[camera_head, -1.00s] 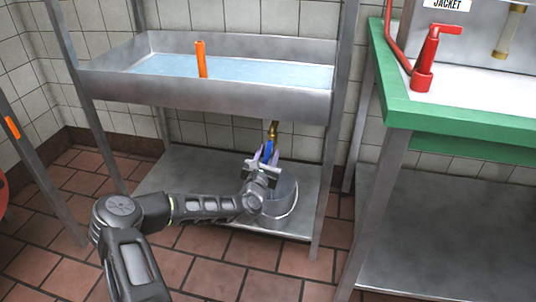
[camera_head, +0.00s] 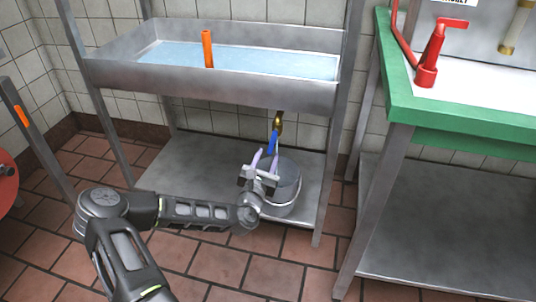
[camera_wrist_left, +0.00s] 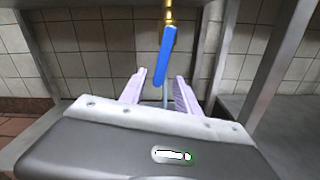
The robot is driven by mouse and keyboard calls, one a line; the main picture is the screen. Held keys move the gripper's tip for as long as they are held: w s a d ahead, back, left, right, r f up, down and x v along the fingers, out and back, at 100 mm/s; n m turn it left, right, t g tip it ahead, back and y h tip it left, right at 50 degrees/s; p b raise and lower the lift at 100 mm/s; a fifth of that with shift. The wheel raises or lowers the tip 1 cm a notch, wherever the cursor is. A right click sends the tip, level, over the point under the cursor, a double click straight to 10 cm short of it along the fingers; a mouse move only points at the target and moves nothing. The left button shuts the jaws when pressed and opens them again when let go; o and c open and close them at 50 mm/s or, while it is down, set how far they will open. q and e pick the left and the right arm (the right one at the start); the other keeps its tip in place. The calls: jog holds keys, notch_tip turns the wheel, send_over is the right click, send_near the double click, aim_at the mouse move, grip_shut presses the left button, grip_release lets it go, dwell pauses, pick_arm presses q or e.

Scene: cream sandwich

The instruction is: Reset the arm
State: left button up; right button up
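My left gripper (camera_head: 265,160) is at the lower shelf under the sink, over the bucket. Its two pale purple fingers are apart and empty; they also show in the left wrist view (camera_wrist_left: 160,90). The blue valve handle (camera_head: 273,143) hangs down from the brass tap just beyond the fingertips. In the left wrist view the blue handle (camera_wrist_left: 167,54) is tilted and lies ahead of the gap between the fingers. A thin pale vertical streak shows below it; I cannot tell if it is water. My right gripper is not in view.
A metal bucket (camera_head: 284,190) stands on the lower shelf (camera_head: 180,180), partly hidden by my gripper. Above is a metal basin (camera_head: 200,88) with bluish liquid and an orange upright tube (camera_head: 208,49). A green-edged table (camera_head: 450,128) with a red valve (camera_head: 428,65) stands at the right.

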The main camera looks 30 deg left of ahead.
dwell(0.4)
